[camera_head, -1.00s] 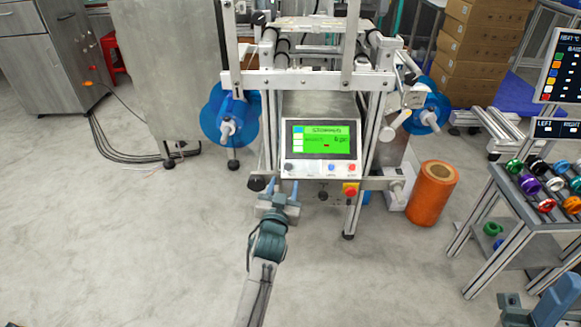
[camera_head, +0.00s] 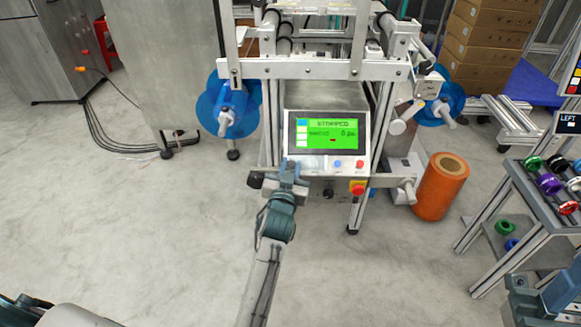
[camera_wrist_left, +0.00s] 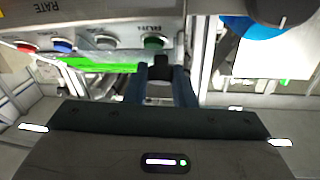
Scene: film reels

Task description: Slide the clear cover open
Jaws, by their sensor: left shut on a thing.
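My left gripper (camera_head: 288,168) is at the left end of the button row on the machine's front panel (camera_head: 322,165), below the green screen. The screen (camera_head: 326,133) reads as stopped. In the left wrist view, my two blue-grey fingers (camera_wrist_left: 163,85) are close around a small dark part (camera_wrist_left: 160,66) just beside the green button (camera_wrist_left: 155,42). What this part belongs to is hidden.
A blue reel (camera_head: 229,105) sits at the machine's left, another (camera_head: 440,105) at its right. An orange roll (camera_head: 441,186) stands on the floor to the right. A rack of coloured parts (camera_head: 537,190) is at the right edge. The floor in front is clear.

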